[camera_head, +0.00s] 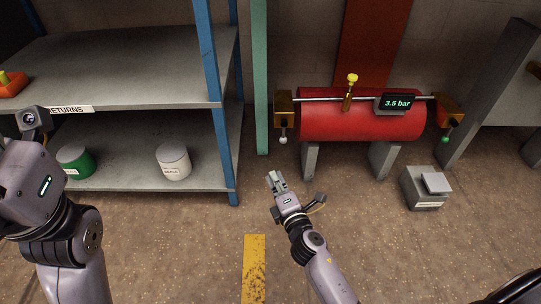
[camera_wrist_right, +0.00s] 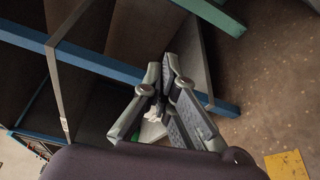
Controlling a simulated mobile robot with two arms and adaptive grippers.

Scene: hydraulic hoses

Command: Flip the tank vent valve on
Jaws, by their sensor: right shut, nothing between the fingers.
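The red tank (camera_head: 360,122) stands on grey legs at the back right. A yellow-topped valve (camera_head: 351,90) stands upright on the pipe above it. A brass valve block (camera_head: 284,104) with a hanging white-knobbed lever sits at the pipe's left end. Another brass block (camera_head: 449,110) with a green-knobbed lever is at the right end. I cannot read which one is the vent. My right gripper (camera_head: 275,180) is shut and empty, in front of and below the left valve block, apart from it. Its fingers also show in the right wrist view (camera_wrist_right: 168,105). My left arm is at the left; its fingers are out of view.
A display (camera_head: 397,102) on the tank reads 3.5 bar. A grey shelf (camera_head: 130,75) with blue posts (camera_head: 211,90) stands left, holding a green can (camera_head: 75,162) and a white can (camera_head: 173,162). A green post (camera_head: 260,80) stands beside the tank. A grey box (camera_head: 424,188) lies right.

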